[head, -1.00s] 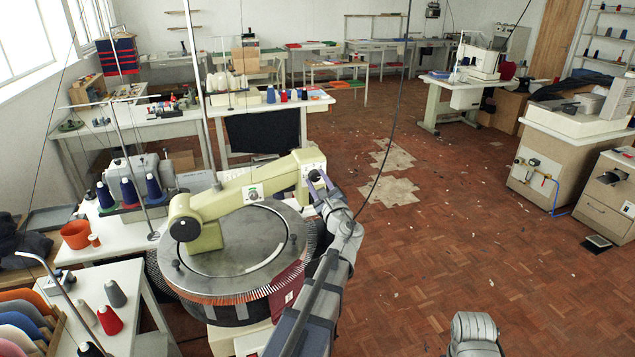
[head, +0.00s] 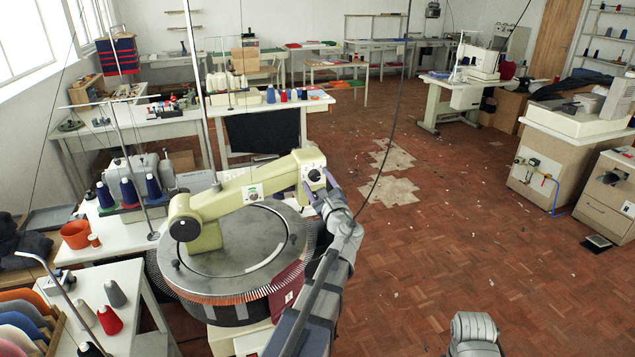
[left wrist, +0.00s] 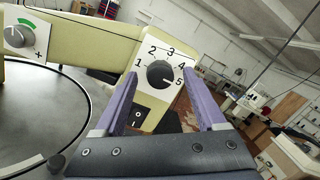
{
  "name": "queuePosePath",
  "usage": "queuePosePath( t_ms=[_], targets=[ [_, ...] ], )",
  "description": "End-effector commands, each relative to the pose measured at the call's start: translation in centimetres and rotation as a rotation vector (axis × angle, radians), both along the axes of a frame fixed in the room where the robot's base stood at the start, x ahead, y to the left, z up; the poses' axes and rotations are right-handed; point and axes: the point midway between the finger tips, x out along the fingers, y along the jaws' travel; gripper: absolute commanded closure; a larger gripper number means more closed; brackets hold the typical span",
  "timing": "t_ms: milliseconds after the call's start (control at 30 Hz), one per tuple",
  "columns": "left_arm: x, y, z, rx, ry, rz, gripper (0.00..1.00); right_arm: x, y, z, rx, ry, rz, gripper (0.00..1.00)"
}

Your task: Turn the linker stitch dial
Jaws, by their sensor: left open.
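The linker is a cream machine with a round grey bed ringed by needles. The stitch dial (head: 314,174) is a black knob on the end face of its arm. In the left wrist view the dial (left wrist: 160,74) is centred among the numbers 1 to 5, its white mark pointing toward 5. My left gripper (head: 318,189) is open just in front of the dial. Its two purple fingers (left wrist: 164,108) stand apart, one lower left and one lower right of the knob, with nothing between them. My right gripper is not in view.
A second dial (left wrist: 17,37) with a green arc and a plus sign sits further along the linker arm (head: 240,196). Yarn cones (head: 110,320) stand on the left table.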

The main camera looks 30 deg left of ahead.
Motion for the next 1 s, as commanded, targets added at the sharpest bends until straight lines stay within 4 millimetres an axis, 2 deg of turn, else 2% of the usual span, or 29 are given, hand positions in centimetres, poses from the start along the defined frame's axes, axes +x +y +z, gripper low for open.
queuePosePath(
  t_ms=[167,400,600,1000],
  targets=[
    [-0.8,-0.8,-0.2,0.0,0.0,-0.001,0.27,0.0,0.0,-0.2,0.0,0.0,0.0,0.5],
    [-3.5,-3.8,-0.7,-0.001,-0.001,-0.002,0.27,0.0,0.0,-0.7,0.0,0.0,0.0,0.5],
    [-4.8,-5.5,-0.9,0.0,0.0,-0.001,0.27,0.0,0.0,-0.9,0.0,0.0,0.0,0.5],
    [-5.0,-5.9,-0.9,0.0,0.0,0.0,0.27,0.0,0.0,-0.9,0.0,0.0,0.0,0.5]
  ],
)
